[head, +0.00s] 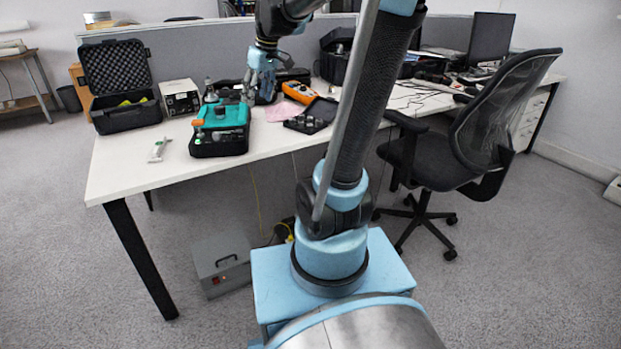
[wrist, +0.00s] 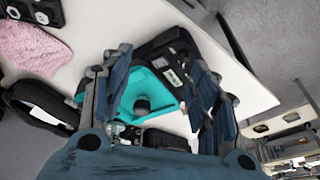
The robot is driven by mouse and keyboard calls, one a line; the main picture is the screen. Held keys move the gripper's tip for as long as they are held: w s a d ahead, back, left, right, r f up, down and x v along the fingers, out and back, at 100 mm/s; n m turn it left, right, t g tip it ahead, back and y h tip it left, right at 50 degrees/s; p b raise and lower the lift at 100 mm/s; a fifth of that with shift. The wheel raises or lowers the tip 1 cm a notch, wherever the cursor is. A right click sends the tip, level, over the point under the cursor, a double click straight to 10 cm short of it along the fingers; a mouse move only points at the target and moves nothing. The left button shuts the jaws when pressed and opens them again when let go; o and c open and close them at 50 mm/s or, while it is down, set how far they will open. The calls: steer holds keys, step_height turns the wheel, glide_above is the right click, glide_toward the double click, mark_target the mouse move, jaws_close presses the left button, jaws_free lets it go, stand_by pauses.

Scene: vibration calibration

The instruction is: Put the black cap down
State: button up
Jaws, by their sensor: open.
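My gripper (head: 260,88) is above the desk, just behind and right of a teal-topped device in a black case (head: 219,132) in the head view. In the wrist view, my gripper (wrist: 160,68) has its two fingers spread wide, with nothing held between them. A small round black piece, which looks like the black cap (wrist: 141,107), sits on the teal top of the device (wrist: 157,78), between the fingers and apart from both. I cannot make out the cap clearly in the head view.
A pink cloth (head: 283,111), a tray of small parts (head: 311,116) and an orange meter (head: 299,92) lie right of the device. An open black case (head: 124,89) and a grey box (head: 180,97) stand left.

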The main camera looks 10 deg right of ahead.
steer(key=s+d+f+m+h, duration=0.1)
steer(key=s+d+f+m, duration=0.2)
steer(key=s+f, duration=0.6)
steer(key=s+d+f+m+h, duration=0.1)
steer(key=s+d+f+m, duration=0.3)
steer(key=s, duration=1.2)
steer(key=d+f, duration=0.4)
steer(key=f, duration=0.1)
steer(key=shift+d+m+h, duration=0.2)
steer(key=shift+m+h, duration=0.1)
